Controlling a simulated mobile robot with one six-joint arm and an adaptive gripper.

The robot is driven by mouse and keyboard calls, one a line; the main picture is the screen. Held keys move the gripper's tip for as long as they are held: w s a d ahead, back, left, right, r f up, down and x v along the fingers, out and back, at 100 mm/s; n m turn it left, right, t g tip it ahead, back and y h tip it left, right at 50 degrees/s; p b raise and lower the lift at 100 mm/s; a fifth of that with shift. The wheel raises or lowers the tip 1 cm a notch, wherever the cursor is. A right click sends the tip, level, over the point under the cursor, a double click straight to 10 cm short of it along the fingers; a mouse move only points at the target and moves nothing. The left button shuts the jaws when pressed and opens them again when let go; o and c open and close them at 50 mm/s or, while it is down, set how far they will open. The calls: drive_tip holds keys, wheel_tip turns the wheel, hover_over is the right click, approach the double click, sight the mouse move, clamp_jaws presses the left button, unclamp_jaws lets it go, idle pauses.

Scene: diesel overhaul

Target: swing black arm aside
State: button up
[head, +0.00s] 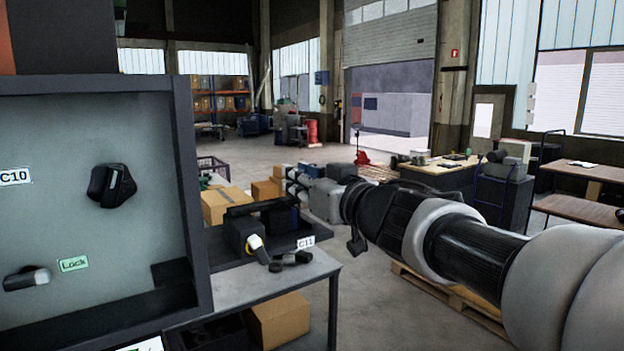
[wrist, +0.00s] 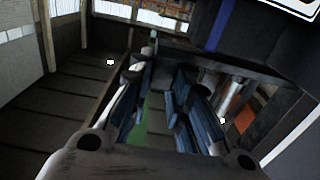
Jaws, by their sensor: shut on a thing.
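A long black bar (head: 255,207), which may be the black arm, lies across the top of a dark device (head: 243,234) on the grey bench. My gripper (head: 350,215) is to the right of this bar in the head view, with a visible gap between them. In the wrist view its two blue-sided fingers (wrist: 160,105) reach away from the camera. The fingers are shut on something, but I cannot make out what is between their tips. A dark body with a blue stripe (wrist: 218,25) fills the upper right of the wrist view, close to the fingers.
A framed grey panel (head: 80,130) with a black knob (head: 112,185), a lever (head: 27,278) and a Lock label stands at left. The grey bench (head: 270,283) carries a C11 label (head: 306,242).

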clamp_jaws()
drive_tip(key=p+x, duration=0.2)
drive_tip(key=x, duration=0.1)
drive_tip(key=a+p+x, duration=0.1)
drive_tip(key=shift+a+r, duration=0.1)
drive_tip(key=shift+a, duration=0.05)
drive_tip(key=shift+w+a, duration=0.15)
drive_tip(key=shift+w, duration=0.05)
drive_tip(key=shift+s, duration=0.1)
drive_tip(key=o, duration=0.7)
unclamp_jaws()
drive_tip(key=shift+c, duration=0.2)
drive_tip(key=shift+s+d, duration=0.1)
drive_tip(key=shift+d, duration=0.1)
